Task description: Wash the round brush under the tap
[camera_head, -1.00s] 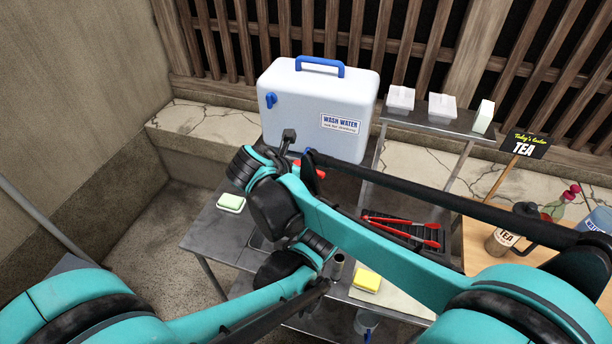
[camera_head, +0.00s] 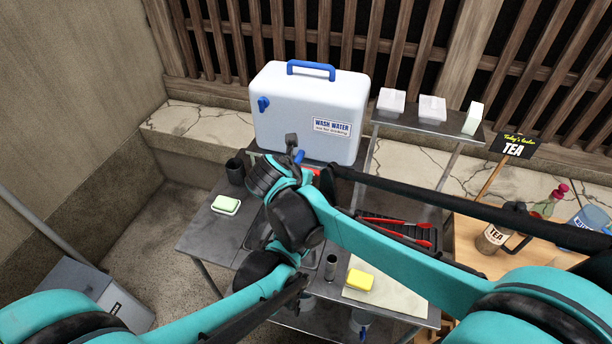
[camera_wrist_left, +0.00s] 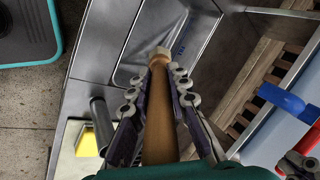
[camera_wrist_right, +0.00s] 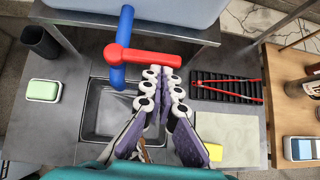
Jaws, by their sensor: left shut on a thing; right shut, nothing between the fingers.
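My left gripper (camera_wrist_left: 157,88) is shut on the brush's wooden handle (camera_wrist_left: 158,125). The handle points toward the metal sink (camera_wrist_left: 185,45), and its pale tip shows over the basin. I cannot tell whether the tip is wet. My right gripper (camera_wrist_right: 162,84) is shut and empty, close to the red tap lever (camera_wrist_right: 160,57); I cannot tell whether it touches it. The blue tap (camera_wrist_right: 123,40) stands over the sink basin (camera_wrist_right: 100,115). The tap belongs to the white wash water tank (camera_head: 305,105). In the head view my arms hide most of the sink and the brush.
A yellow sponge (camera_head: 360,280) lies on a pale mat (camera_head: 400,305). Red tongs (camera_head: 400,222) lie on a black rack. The tea table (camera_head: 470,245) is at the right.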

